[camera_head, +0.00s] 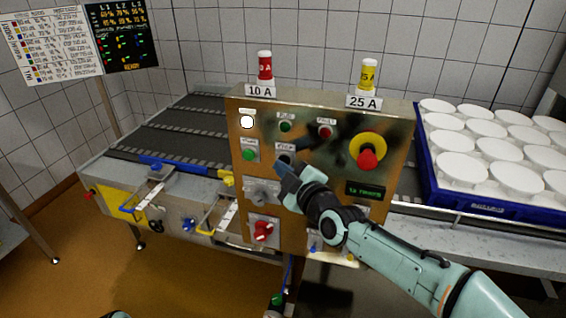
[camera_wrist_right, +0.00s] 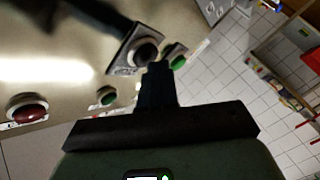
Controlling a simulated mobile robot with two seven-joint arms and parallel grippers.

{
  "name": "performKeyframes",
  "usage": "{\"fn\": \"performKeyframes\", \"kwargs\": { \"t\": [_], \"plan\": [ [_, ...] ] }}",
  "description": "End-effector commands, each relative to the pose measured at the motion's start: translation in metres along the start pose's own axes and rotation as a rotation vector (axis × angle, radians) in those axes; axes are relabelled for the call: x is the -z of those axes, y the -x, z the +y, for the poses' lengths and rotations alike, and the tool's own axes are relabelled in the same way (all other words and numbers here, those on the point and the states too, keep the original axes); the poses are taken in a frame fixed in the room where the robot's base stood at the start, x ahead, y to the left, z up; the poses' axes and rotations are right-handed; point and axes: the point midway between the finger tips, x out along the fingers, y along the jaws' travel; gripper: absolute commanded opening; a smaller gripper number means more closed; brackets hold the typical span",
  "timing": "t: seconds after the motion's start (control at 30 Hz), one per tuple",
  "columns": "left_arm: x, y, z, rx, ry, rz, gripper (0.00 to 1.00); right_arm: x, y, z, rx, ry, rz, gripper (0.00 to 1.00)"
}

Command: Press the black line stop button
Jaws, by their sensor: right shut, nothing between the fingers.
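The black line stop button (camera_head: 285,159) sits on a small labelled plate on the metal control panel (camera_head: 236,130), right of a green button (camera_head: 249,155). In the right wrist view the black button (camera_wrist_right: 146,54) is round and dark on its square plate. My right gripper (camera_head: 282,174) is shut and empty, its tips just below the black button and partly covering its plate. In the wrist view the shut fingertips (camera_wrist_right: 158,70) overlap the lower edge of the plate beside the button. I cannot tell whether they touch.
The panel also carries a green lamp (camera_head: 285,126), a red lamp (camera_head: 325,131), a red mushroom knob on yellow (camera_head: 367,159) and a red rotary switch (camera_head: 262,232). A conveyor (camera_head: 180,130) runs behind. A blue crate (camera_head: 432,183) of white moulds stands right.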

Motion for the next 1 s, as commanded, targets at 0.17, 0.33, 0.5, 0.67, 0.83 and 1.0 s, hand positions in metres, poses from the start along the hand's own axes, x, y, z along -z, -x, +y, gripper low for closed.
{"fn": "performKeyframes", "kwargs": {
  "t": [0.17,0.33,0.5,0.67,0.83,1.0],
  "plan": [
    [-0.001,-0.003,-0.001,0.000,0.000,-0.001,0.43,0.005,0.007,-0.006,0.001,0.001,0.000,0.00],
    [-0.001,-0.004,-0.002,0.001,0.001,-0.002,0.43,0.006,0.010,-0.007,-0.001,0.000,-0.001,0.00],
    [-0.001,-0.004,-0.002,0.000,0.000,-0.001,0.43,0.006,0.010,-0.007,0.000,0.000,0.000,0.00],
    [-0.001,-0.003,-0.001,0.000,0.000,-0.001,0.43,0.011,0.014,-0.010,0.001,0.001,0.003,0.00],
    [0.000,-0.001,0.000,0.000,0.000,0.000,0.43,0.020,0.027,-0.019,0.001,0.001,0.003,0.00],
    [0.001,0.004,0.002,-0.001,-0.001,0.002,0.43,0.029,0.038,-0.027,0.001,0.000,0.003,0.00]
  ]
}}
